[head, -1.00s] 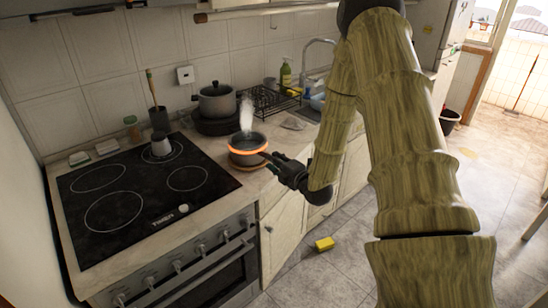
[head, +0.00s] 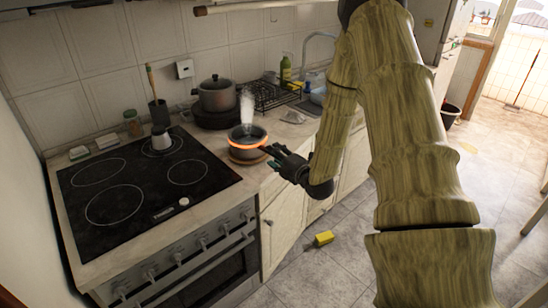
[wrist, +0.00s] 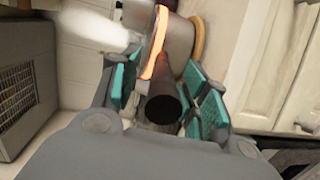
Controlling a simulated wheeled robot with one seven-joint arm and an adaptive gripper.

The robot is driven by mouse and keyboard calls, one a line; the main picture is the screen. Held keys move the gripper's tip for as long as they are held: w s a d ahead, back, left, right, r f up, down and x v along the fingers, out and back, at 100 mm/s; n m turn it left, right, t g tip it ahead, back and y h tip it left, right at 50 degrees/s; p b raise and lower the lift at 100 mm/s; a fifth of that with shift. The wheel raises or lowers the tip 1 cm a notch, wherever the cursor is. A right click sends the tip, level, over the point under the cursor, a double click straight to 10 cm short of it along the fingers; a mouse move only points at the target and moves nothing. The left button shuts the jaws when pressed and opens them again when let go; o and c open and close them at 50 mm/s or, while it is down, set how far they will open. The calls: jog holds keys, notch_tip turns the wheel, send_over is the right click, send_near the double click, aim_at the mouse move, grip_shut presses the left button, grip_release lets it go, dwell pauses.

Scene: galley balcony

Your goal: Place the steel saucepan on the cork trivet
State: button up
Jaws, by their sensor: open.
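The steel saucepan (head: 247,146), with an orange glowing band around it and steam above, appears to sit on the round cork trivet (head: 236,160) on the counter right of the hob. My gripper (head: 268,154) is at the saucepan's right front side, by its handle. In the wrist view the dark handle (wrist: 163,108) lies between the spread teal finger pads of my gripper (wrist: 163,88), which is open. The saucepan's pale wall (wrist: 179,45) and the trivet's edge (wrist: 199,38) show beyond. The pan hides most of the trivet.
The black hob (head: 140,190) carries a moka pot (head: 160,139) at the back. A lidded grey pot (head: 215,96) stands behind the saucepan. A dish rack (head: 270,95) and sink lie further right. A yellow sponge (head: 324,238) lies on the floor.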

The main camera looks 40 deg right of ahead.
jog(key=s+r+b, duration=0.1)
jog(key=s+b, duration=0.1)
jog(key=s, duration=0.9)
jog(key=s+a+f+m+g, duration=0.45)
jog(key=a+f, duration=0.25)
jog(key=f, duration=0.4)
jog(key=s+a+f+m+g, duration=0.45)
jog(key=a+f, duration=0.35)
jog(key=f, duration=0.4)
jog(key=s+a+f+m+g, duration=0.3)
jog(key=s+a+f, duration=0.3)
jog(key=s, duration=0.5)
jog(key=s+a+f+m+g, duration=0.4)
jog(key=s+a+f+m, duration=0.2)
jog(key=s+a, duration=0.2)
jog(key=s, duration=0.2)
jog(key=shift+s+a+f+g+y, duration=0.2)
jog(key=shift+s+f+g+y, duration=0.1)
jog(key=shift+s+f+y, duration=0.1)
